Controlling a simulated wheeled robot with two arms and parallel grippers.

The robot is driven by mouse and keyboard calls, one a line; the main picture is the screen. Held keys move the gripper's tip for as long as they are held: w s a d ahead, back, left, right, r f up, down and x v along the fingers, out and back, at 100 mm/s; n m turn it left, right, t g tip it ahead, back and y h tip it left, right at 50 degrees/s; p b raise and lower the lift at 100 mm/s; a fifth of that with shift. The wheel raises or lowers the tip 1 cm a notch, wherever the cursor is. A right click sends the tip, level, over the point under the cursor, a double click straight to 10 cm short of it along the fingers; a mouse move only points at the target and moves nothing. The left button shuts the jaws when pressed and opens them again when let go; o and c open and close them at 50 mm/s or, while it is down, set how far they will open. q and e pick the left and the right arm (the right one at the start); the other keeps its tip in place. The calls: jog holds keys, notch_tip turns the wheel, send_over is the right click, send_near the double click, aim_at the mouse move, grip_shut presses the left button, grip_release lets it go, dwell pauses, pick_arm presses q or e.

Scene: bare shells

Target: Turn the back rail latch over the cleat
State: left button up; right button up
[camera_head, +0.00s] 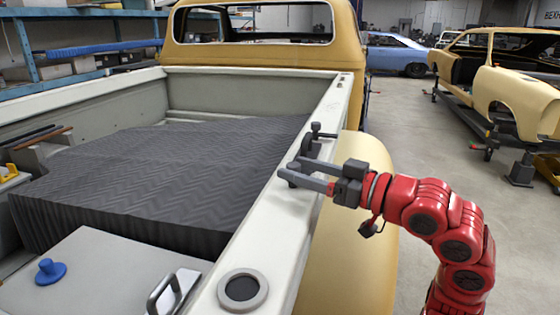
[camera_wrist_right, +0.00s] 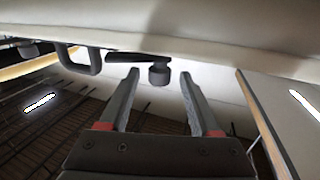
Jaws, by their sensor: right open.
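The right bed rail (camera_head: 262,205) of the truck runs away from me. On its far part is a dark latch (camera_head: 317,129) with a small upright knob and a thin lever. A dark arched piece, seemingly the cleat (camera_head: 307,146), stands just nearer. My right gripper (camera_head: 291,173) is open over the rail, on the near side of these parts. In the right wrist view the latch's round knob (camera_wrist_right: 159,75) shows ahead, between the fingertips (camera_wrist_right: 160,76), with no visible grip on it. Its lever points left toward a dark loop (camera_wrist_right: 88,62). My left gripper is out of view.
A dark ribbed cover (camera_head: 170,165) fills the bed. Nearer are a blue knob (camera_head: 50,270), a metal handle (camera_head: 165,290) and a round ringed fitting (camera_head: 243,290) on the rail. The yellow fender (camera_head: 345,255) lies below my right arm.

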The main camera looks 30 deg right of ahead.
aim_at(288, 165)
jog(key=x, duration=0.4)
jog(key=shift+w, duration=0.4)
grip_shut()
